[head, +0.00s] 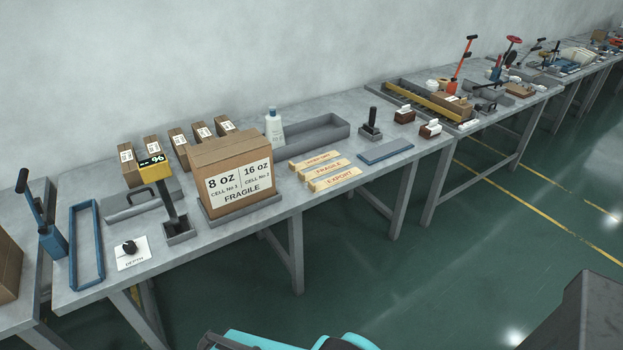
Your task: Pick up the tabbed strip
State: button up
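Three tan strips lie side by side on the grey bench, right of the large carton. The nearest reads EXPORT (334,180), the middle one reads FRAGILE (325,169), and the back one has smaller lettering (315,158). A small raised part shows at an end of the strips, but I cannot tell which one is the tabbed strip. My gripper is not in view. A teal and black part of my own body shows at the bottom edge, well apart from the strips.
A large carton (238,180) stands left of the strips. A grey tray (318,134) and a white bottle (274,128) are behind them. A blue-grey pad (385,151) and a black-handled stamp (371,124) are to the right. Green floor lies open before the bench.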

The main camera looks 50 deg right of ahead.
aim_at(341, 162)
jog(key=u, duration=0.05)
jog(key=k, duration=0.2)
jog(key=z, duration=0.3)
jog(key=i, duration=0.9)
jog(key=z, duration=0.3)
